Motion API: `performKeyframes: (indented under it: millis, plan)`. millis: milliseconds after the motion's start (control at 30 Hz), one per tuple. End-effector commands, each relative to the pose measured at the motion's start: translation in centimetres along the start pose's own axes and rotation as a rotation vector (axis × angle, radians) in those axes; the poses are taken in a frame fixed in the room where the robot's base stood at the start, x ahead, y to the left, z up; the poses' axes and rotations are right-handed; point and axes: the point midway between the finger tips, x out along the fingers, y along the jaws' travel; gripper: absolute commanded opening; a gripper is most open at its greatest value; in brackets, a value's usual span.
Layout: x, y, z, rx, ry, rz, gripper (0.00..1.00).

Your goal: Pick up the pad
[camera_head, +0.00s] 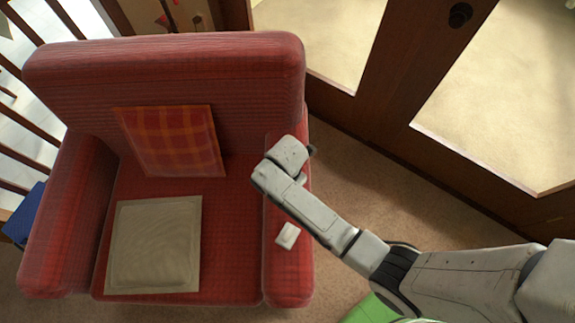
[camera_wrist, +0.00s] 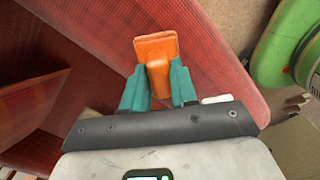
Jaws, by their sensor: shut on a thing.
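My gripper (camera_wrist: 159,78) has teal fingers shut on a small orange object (camera_wrist: 155,48) with a broad flat end, held over the red armrest. I cannot tell whether the orange object touches the armrest. In the head view, my arm's end hangs over the right armrest and hides the fingers and the orange object. A flat beige square pad (camera_head: 154,245) lies on the armchair seat, left of my arm and apart from it.
The red armchair (camera_head: 165,60) has a plaid cushion (camera_head: 172,140) against its back. A small white object (camera_head: 288,235) lies on the right armrest, close to my arm. A wooden glazed door frame (camera_head: 385,105) stands right of the chair. Carpet (camera_head: 350,185) shows between them.

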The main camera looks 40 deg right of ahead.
Motion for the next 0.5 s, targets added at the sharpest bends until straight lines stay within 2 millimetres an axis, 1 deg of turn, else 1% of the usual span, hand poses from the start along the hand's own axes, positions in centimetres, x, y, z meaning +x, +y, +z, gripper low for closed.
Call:
performKeyframes:
  millis: [167,267,367,400,467,500]
  plan:
    - [-0.4,0.0,0.0,0.000,0.000,0.001,0.00]
    - [-1.1,0.1,0.0,0.000,0.000,0.002,0.00]
    - [-2.4,0.1,0.0,0.000,0.000,0.003,0.00]
    - [-3.2,0.1,0.0,0.000,-0.001,0.004,0.00]
    - [-4.0,-0.7,-0.2,0.000,0.001,0.001,0.00]
    - [-4.7,-1.3,-0.4,0.000,0.001,0.001,0.00]
